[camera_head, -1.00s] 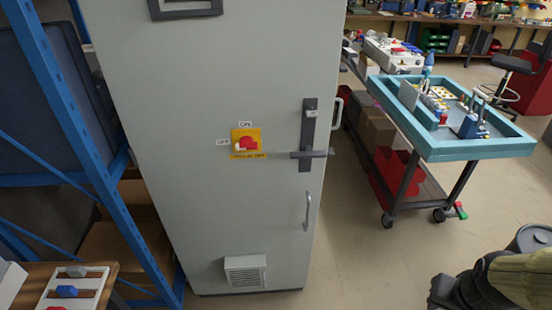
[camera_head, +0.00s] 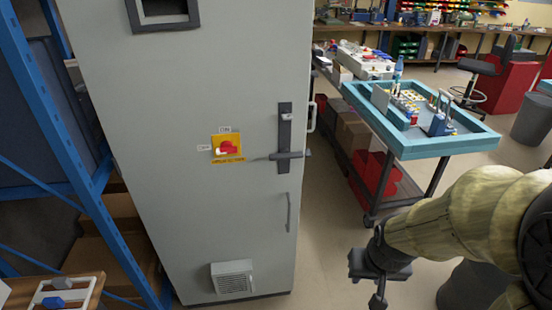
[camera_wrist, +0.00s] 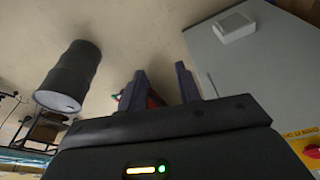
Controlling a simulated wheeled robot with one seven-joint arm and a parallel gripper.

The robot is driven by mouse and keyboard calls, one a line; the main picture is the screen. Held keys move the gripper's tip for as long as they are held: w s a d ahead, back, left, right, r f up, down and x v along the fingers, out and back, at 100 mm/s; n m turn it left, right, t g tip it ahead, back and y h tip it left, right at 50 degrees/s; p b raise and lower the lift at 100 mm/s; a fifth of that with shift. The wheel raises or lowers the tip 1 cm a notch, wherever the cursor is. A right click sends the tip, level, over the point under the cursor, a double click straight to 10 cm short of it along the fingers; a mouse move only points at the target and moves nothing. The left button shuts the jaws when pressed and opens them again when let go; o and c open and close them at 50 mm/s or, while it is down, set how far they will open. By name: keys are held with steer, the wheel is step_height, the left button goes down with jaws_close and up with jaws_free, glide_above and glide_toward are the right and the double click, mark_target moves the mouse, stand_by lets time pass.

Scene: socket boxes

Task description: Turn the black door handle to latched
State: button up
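The black door handle (camera_head: 287,155) is a lever lying roughly level across a dark upright plate (camera_head: 285,135) near the right edge of the grey cabinet door (camera_head: 160,215). My gripper (camera_head: 367,285) is right of the cabinet and lower than the handle, well apart from it. In the wrist view my gripper (camera_wrist: 163,85) shows two dark fingers spread apart with nothing held between them. The cabinet door (camera_wrist: 250,75) is at the right of that view. I cannot make out the handle there.
A yellow plate with a red switch (camera_head: 227,148) is on the door left of the handle. A blue-topped cart (camera_head: 450,148) stands right of the cabinet. A blue rack (camera_head: 75,150) is at left. A dark drum (camera_wrist: 70,75) stands on open floor.

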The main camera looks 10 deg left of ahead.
steer(key=w+n+t+y+b, duration=0.2)
steer(key=w+n+t, duration=0.75)
steer(key=w, duration=0.95)
steer(key=w+a+r+n+t+y+b, duration=0.1)
steer(key=w+a+n+y, duration=0.2)
steer(key=n, duration=0.5)
steer(key=w+a+r+n+t+y+b, duration=0.1)
steer(key=w+a+n+y, duration=0.2)
steer(key=a+n+y, duration=0.3)
steer(key=shift+a+n, duration=0.55)
steer(key=shift+n, duration=0.6)
